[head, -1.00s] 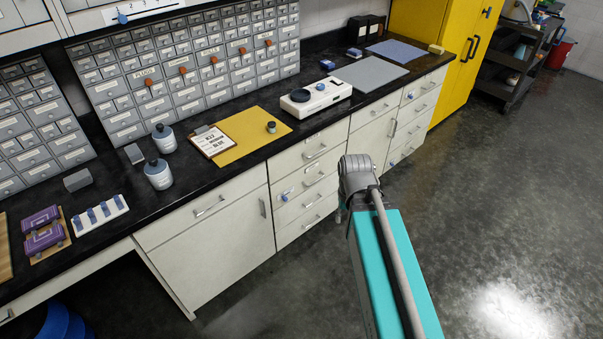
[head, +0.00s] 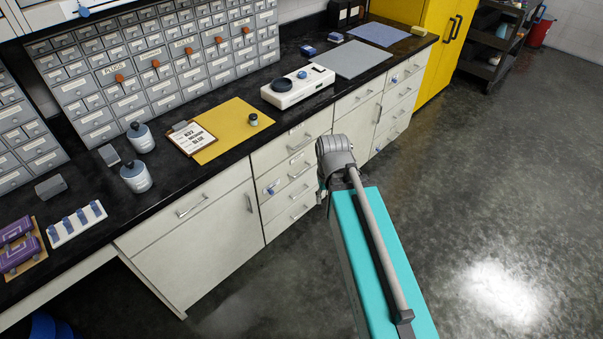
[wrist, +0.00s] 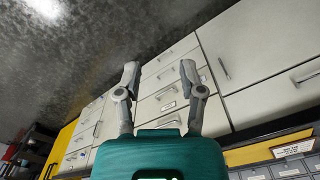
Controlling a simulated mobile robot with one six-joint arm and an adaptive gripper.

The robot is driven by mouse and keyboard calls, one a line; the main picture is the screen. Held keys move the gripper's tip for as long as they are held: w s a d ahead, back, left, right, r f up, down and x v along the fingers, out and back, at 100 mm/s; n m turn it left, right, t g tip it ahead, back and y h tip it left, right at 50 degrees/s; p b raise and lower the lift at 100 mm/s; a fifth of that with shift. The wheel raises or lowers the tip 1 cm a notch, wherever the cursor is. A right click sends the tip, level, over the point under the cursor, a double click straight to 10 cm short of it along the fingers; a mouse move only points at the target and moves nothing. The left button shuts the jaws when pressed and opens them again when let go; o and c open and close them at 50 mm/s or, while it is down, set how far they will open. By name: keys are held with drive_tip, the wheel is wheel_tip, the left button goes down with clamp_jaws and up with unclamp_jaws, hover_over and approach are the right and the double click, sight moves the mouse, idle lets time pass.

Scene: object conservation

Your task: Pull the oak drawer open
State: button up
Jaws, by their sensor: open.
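No drawer front here looks plainly like oak, and I cannot tell which one bears that name. A stack of pale off-white bench drawers (head: 287,165) with metal bar handles stands under the black counter. The same drawers (wrist: 163,78) show between my fingers in the wrist view, and one front carries a small label (wrist: 168,106). My gripper (wrist: 159,73) is open and empty, its two grey fingers spread towards these fronts. I see no contact with a handle.
The black counter holds a yellow mat (head: 232,130), a clipboard (head: 193,138), a white device (head: 298,86) and grey bottles (head: 136,177). A grey small-drawer cabinet (head: 160,60) stands behind. A yellow cabinet (head: 440,35) is at the far right. Bare floor (head: 480,170) lies right of my arm.

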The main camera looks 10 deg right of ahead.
drive_tip(key=w+a+f+m+t+y+b, duration=0.2)
drive_tip(key=w+f+y+b, duration=0.1)
drive_tip(key=w+f+b, duration=0.8)
drive_tip(key=m+t+y+b, duration=0.6)
drive_tip(key=m+t+b, duration=0.4)
drive_tip(key=b, duration=2.8)
approach(302, 172)
drive_tip(key=s+d+n, duration=0.1)
drive_tip(key=s+d, duration=0.1)
drive_tip(key=s, duration=0.1)
drive_tip(key=shift+w+f+t, duration=0.15)
drive_tip(key=shift+w+t, duration=0.05)
drive_tip(key=shift+t, duration=0.1)
drive_tip(key=b+x, duration=0.3)
drive_tip(key=x, duration=1)
drive_tip(key=shift+w+a, duration=0.2)
drive_tip(key=shift+w, duration=0.15)
